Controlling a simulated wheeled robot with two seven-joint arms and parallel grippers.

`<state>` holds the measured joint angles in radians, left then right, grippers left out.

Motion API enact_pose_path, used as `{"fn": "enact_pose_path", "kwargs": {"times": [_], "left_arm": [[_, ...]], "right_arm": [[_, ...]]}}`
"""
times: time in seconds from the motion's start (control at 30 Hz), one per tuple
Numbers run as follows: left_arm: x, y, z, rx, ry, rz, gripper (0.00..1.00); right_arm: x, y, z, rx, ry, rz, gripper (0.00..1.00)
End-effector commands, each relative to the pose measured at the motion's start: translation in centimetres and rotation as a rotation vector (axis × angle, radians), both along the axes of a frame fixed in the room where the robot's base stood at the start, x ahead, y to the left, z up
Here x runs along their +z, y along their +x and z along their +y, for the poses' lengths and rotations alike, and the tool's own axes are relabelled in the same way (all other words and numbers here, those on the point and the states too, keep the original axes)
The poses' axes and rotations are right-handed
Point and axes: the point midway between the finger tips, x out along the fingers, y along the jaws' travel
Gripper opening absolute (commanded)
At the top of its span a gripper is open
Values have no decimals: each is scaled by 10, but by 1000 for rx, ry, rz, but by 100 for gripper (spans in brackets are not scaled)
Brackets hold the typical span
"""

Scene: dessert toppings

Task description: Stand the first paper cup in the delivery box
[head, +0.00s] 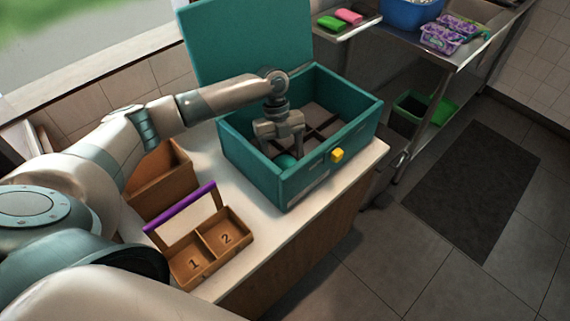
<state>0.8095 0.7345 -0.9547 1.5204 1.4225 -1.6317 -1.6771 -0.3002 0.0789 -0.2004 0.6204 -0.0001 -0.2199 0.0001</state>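The teal delivery box (258,174) stands open on the counter, with dark dividers inside and a yellow latch on its front. My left gripper (287,149) reaches down into the box, near its front left part. A small rounded teal thing (287,161) shows just below the fingers, perhaps the paper cup; most of it is hidden by the gripper and dividers. I cannot tell whether the fingers touch it or are apart from it. My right gripper is out of view.
A wooden holder (208,248) with empty compartments marked 1 and 2 and a purple-edged panel stands on the counter. A brown box (160,185) is behind it. A metal table (447,62) with a blue bin (411,14) stands beyond.

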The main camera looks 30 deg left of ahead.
Motion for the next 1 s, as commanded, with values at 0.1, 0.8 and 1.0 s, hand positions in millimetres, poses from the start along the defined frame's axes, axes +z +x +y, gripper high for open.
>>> {"fn": "enact_pose_path", "kwargs": {"times": [0.1, 0.8, 1.0], "left_arm": [[9, 4, 3, 1, -1, -4, 62], [103, 30, 32, 2, 0, -3, 62], [109, 30, 34, 1, 0, 0, 62]], "right_arm": [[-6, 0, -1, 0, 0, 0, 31], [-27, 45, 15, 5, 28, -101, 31], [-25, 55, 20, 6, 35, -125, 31]]}}
